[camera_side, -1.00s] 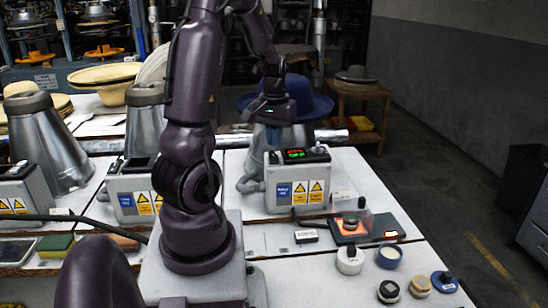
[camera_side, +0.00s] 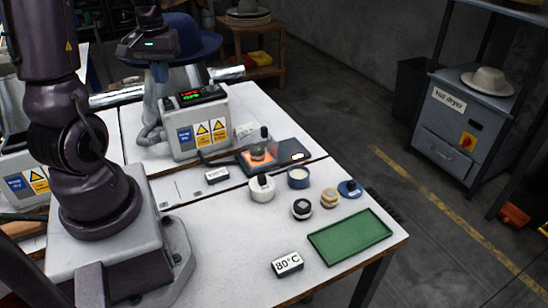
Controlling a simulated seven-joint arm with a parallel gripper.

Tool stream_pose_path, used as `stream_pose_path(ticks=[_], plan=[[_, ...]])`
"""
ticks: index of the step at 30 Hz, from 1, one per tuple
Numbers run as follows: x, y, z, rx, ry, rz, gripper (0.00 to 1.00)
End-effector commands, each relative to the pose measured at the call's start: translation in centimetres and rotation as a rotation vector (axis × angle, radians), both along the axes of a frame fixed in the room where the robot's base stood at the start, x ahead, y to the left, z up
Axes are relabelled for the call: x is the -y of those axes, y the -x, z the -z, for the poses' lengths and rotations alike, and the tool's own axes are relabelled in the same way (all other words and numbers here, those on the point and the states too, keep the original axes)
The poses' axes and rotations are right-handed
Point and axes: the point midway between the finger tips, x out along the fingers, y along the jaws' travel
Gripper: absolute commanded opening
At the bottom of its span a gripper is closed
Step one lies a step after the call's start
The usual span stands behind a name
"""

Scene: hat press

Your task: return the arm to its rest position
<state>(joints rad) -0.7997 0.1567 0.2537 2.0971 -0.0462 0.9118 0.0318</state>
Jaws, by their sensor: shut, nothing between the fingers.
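My arm stands at the left, its white base on the bench. My gripper (camera_side: 160,72) hangs pointing down in front of the blue hat (camera_side: 198,40), at the upper left. Its small fingertips are shut and hold nothing. The blue hat sits on a metal form behind the grey control box (camera_side: 195,122), which has a lit display. I cannot tell how far the gripper is from the hat.
On the bench are an orange-lit pad (camera_side: 258,158), a white knobbed pot (camera_side: 262,188), small round pieces, a green tray (camera_side: 350,237) and an "80°C" block (camera_side: 287,264). A grey dryer cabinet (camera_side: 463,120) stands right, across open floor.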

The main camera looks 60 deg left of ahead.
Motion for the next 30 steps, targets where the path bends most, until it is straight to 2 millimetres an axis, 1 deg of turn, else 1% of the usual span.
stream_pose_path(ticks=[2, 5, 6, 8, 9, 11, 12, 15, 18, 21, 23, 30], plan=[[2.0, -0.6, -0.6, 0.017, -0.004, 0.046, 0.0], [5.8, -2.5, -2.4, 0.063, -0.033, 0.171, 0.0], [7.7, -3.2, -3.2, 0.089, -0.051, 0.238, 0.0], [10.9, -4.2, -4.5, 0.129, -0.08, 0.35, 0.0], [13.0, -4.6, -5.3, 0.157, -0.101, 0.427, 0.0], [16.1, -4.9, -6.3, 0.202, -0.134, 0.54, 0.0], [18.0, -4.9, -6.9, 0.232, -0.154, 0.612, 0.0], [22.1, -4.4, -8.2, 0.31, -0.202, 0.778, 0.0], [25.0, -3.8, -9.3, 0.381, -0.239, 0.905, 0.0], [26.8, -3.3, -10.2, 0.439, -0.262, 0.989, 0.0], [27.3, -3.3, -10.6, 0.461, -0.268, 1.013, 0.0], [27.6, -3.3, -10.6, 0.465, -0.265, 1.027, 0.0]])
